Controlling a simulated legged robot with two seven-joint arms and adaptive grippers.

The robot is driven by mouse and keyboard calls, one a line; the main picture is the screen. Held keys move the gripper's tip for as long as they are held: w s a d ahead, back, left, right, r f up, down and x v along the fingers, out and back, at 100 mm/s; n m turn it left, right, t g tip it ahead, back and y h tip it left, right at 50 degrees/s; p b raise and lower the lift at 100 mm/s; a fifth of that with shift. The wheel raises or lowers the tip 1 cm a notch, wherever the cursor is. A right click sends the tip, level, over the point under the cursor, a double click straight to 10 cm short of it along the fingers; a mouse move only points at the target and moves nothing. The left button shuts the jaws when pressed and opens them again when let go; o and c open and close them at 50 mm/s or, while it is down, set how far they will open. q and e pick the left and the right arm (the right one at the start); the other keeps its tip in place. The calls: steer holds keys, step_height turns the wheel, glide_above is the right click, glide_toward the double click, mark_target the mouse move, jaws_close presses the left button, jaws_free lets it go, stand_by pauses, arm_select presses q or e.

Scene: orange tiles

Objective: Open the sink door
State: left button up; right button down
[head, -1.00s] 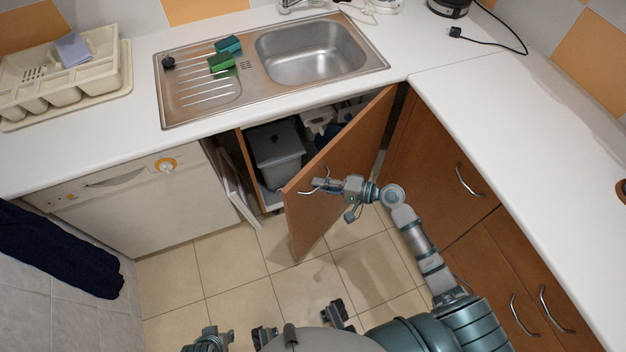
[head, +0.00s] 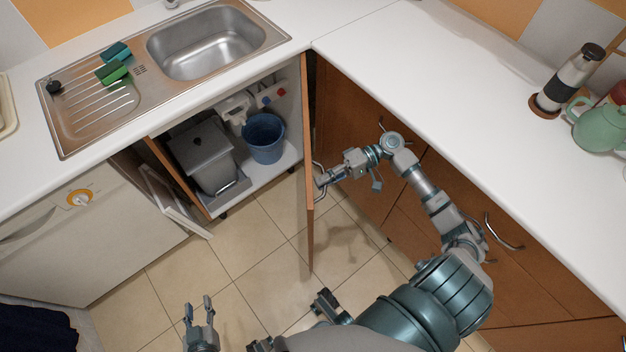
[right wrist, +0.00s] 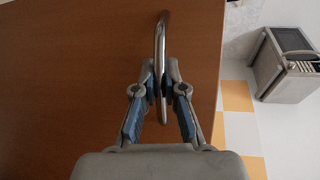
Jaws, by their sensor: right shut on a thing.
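The brown sink door (head: 308,150) stands wide open in the head view, seen nearly edge-on, swung out from the cabinet under the sink (head: 205,40). Its curved metal handle (right wrist: 161,50) shows in the right wrist view. My right gripper (head: 322,180) is at the handle on the door's outer face. In the right wrist view my right gripper (right wrist: 163,88) has its fingers shut around the handle bar. My left gripper (head: 200,308) is low at the bottom of the head view, apart from the door, with its fingers spread and nothing between them.
Inside the open cabinet are a grey lidded bin (head: 205,155) and a blue bucket (head: 264,137). A white panel (head: 172,203) stands out beside the cabinet's left side. Drawers with a handle (head: 504,232) are close to my right arm. The tiled floor (head: 250,255) in front is clear.

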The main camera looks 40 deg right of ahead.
steer(key=shift+s+d+f, duration=0.2)
steer(key=shift+d+f, duration=0.05)
steer(key=shift+d, duration=0.2)
steer(key=c, duration=1.2)
jaws_free()
steer(key=shift+w+a, duration=0.1)
steer(key=shift+a, duration=0.1)
arm_select(q)
steer(key=shift+d, duration=0.2)
arm_select(e)
steer(key=shift+r, duration=0.15)
